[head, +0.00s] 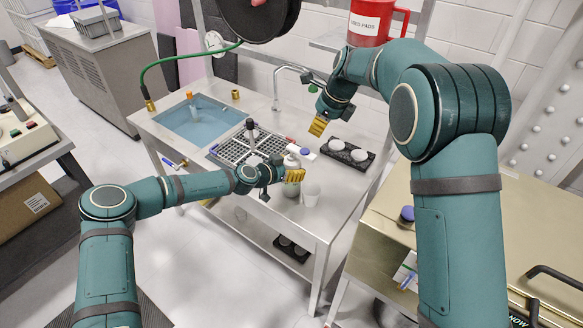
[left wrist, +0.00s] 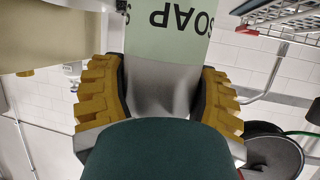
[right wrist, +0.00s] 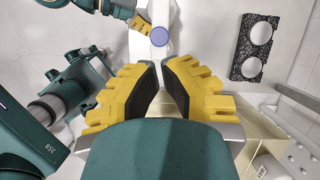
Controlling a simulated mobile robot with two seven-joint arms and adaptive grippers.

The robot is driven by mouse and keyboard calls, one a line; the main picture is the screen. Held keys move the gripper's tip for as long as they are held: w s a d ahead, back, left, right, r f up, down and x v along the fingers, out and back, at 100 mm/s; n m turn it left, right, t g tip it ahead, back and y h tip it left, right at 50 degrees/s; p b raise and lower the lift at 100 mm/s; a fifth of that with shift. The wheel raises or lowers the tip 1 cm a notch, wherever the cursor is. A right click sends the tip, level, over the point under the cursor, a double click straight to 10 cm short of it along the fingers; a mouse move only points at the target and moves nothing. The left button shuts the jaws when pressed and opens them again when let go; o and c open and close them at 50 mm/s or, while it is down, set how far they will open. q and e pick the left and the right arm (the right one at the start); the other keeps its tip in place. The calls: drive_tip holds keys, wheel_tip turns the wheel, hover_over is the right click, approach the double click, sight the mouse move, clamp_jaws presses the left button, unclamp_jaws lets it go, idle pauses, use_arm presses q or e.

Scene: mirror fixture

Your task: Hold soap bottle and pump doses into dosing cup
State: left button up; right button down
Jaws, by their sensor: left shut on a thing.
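The soap bottle (left wrist: 165,45), pale green with upside-down SOAP lettering and a grey lower part, fills the middle of the left wrist view. My left gripper (head: 293,175) is shut around it above the bench. In the head view the bottle (head: 292,161) is partly hidden by the fingers; its blue top (right wrist: 159,36) shows in the right wrist view. The translucent dosing cup (head: 311,195) stands upright just right of my left gripper. My right gripper (head: 318,126) hangs above and right of the bottle, apart from it. Its fingertips (right wrist: 159,62) almost meet, with nothing between them.
A black tray with two white round pieces (head: 347,153) lies to the right on the bench. A wire rack (head: 248,146) and blue sink basin (head: 195,122) are to the left. A curved tap (head: 287,75) rises behind. The bench's front right corner is clear.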

sight(302, 149)
idle(0.3)
drive_tip(key=w+a+r+n+t+h, duration=0.1)
drive_tip(key=n+t, duration=0.1)
drive_tip(key=n, duration=0.2)
drive_tip(key=w+a+r+n+t+h, duration=0.1)
drive_tip(key=n, duration=0.4)
drive_tip(key=w+a+r+n+t+h, duration=0.1)
drive_tip(key=a+n+t, duration=0.1)
drive_tip(key=n, duration=0.3)
drive_tip(key=shift+t, duration=0.3)
drive_tip(key=shift+h, duration=0.3)
drive_tip(key=shift+f, duration=4.45)
drive_tip(key=shift+f, duration=0.15)
drive_tip(key=shift+f, duration=0.25)
